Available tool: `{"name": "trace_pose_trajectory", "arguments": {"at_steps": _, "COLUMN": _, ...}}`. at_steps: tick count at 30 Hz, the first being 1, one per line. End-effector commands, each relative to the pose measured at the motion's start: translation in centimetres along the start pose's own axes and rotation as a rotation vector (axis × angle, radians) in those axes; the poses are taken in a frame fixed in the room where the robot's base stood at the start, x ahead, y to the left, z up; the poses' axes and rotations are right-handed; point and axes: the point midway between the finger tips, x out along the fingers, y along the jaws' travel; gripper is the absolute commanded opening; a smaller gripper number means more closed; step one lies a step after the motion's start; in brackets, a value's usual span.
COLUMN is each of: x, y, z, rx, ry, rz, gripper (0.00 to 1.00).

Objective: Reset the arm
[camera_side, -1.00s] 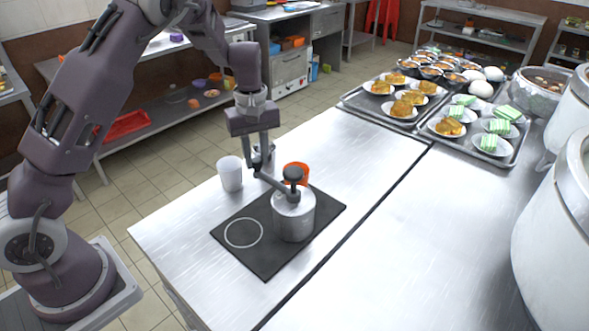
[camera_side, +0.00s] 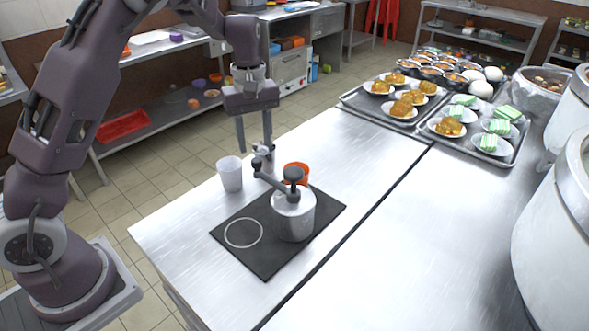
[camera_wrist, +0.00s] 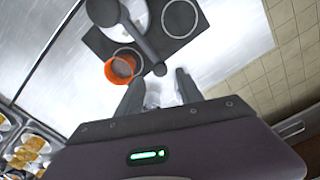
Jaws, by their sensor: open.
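My gripper (camera_side: 254,148) is open and empty. A small pale item partly hidden by the fingers cannot be made out clearly.
A white cup (camera_side: 230,175) stands left of the canister, and an orange cup (camera_side: 298,168) stands behind it. Trays (camera_side: 478,152) of plated food fill the back right. Large white pots (camera_side: 555,235) stand at the right edge. The counter between is clear.

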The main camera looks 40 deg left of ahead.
Motion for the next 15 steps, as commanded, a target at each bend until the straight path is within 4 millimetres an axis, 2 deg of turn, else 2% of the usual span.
{"name": "trace_pose_trajectory", "arguments": {"at_steps": 6, "x": -1.9, "y": 0.0, "z": 0.0, "rx": 0.0, "ry": 0.0, "rz": 0.001, "gripper": 0.44}}
{"name": "trace_pose_trajectory", "arguments": {"at_steps": 15, "x": -2.1, "y": 0.0, "z": 0.0, "rx": 0.001, "ry": -0.001, "rz": 0.001, "gripper": 0.44}}
